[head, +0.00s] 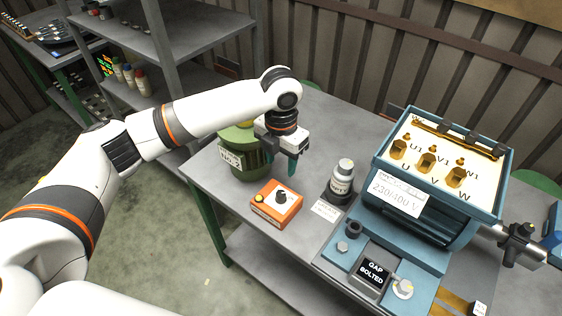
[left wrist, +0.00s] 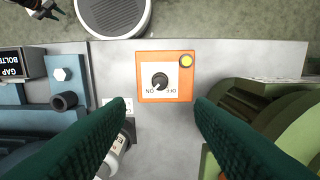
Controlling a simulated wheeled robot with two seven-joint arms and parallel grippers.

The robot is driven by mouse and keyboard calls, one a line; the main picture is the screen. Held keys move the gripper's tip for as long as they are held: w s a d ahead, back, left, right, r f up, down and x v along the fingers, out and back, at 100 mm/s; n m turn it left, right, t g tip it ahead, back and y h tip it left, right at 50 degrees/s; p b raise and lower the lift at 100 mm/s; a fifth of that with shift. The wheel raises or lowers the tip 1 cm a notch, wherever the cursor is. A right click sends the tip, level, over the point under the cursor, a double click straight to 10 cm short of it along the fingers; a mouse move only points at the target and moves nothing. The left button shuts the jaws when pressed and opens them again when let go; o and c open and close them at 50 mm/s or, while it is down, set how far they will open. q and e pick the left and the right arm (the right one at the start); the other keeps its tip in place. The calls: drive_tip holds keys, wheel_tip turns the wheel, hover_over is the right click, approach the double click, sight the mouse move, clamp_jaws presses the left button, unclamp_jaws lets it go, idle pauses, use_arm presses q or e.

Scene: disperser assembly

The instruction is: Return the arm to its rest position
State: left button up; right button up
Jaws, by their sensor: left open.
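My left arm reaches in from the left in the head view. My left gripper (head: 283,165) is open and points down over the table, between the green round container (head: 238,152) and the orange box (head: 277,203). In the left wrist view its dark green fingers (left wrist: 160,125) are spread wide with nothing between them. The orange control box also shows there (left wrist: 165,77), ahead of the fingertips, with a dark knob and a yellow button. A small dark claw (left wrist: 43,9) at the top left may be my right gripper, but it is too small to read.
The grey table (head: 310,150) holds a grey bottle on a black base (head: 341,180), a blue machine with brass terminals (head: 440,160) and a "GAP BOLTED" block (head: 372,275). Grey shelving (head: 185,30) stands behind my left arm.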

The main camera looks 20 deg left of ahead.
use_arm(q)
drive_tip(key=shift+f, duration=0.1)
